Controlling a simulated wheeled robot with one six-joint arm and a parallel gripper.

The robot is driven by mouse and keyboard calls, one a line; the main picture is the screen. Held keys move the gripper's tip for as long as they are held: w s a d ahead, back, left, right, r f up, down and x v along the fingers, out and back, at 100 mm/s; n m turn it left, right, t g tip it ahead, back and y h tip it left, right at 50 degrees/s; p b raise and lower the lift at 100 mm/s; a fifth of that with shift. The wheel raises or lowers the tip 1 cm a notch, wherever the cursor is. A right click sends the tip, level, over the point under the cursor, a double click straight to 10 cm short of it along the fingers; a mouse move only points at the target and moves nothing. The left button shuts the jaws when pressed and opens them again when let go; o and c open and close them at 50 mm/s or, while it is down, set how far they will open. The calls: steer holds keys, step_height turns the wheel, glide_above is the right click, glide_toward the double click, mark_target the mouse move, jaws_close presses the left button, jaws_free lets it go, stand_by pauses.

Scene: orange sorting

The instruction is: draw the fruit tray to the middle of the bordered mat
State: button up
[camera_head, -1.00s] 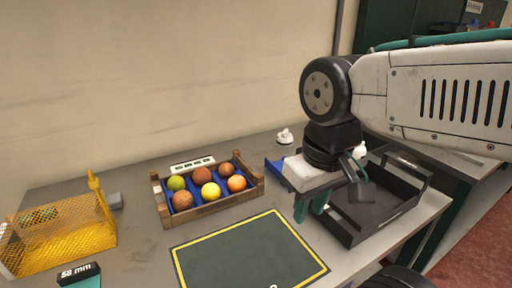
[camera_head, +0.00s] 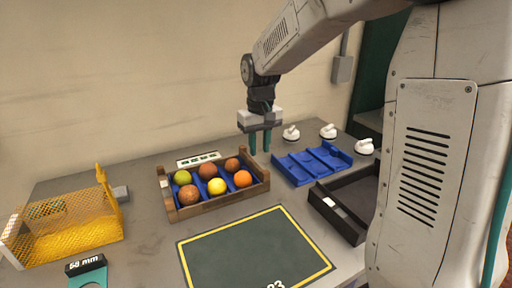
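The fruit tray (camera_head: 224,205) is a wooden crate with a blue insert, at the back middle of the table. It holds several round fruits in two rows: green, brown, yellow and orange. The bordered mat (camera_head: 250,250) is dark green with a yellow edge and lies in front of the tray, apart from it; its lower edge is cut off by the picture. My gripper (camera_head: 260,143) points down above and behind the tray's right end. Its two teal fingers are apart with nothing seen between them.
A yellow mesh basket (camera_head: 70,232) stands at the left, with a "58 mm" gauge (camera_head: 86,265) before it. Blue holders (camera_head: 312,164) and a black box (camera_head: 336,214) lie to the right. White knobbed objects (camera_head: 328,131) stand at the back right.

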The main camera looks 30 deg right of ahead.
mark_target(256, 167)
steer(key=w+f, duration=0.1)
steer(key=w+d+f, duration=0.1)
steer(key=w, duration=0.1)
steer(key=shift+w+f, duration=0.3)
steer(key=shift+f, duration=0.1)
steer(key=shift+a, duration=0.1)
steer(key=shift+f, duration=3.9)
jaws_close()
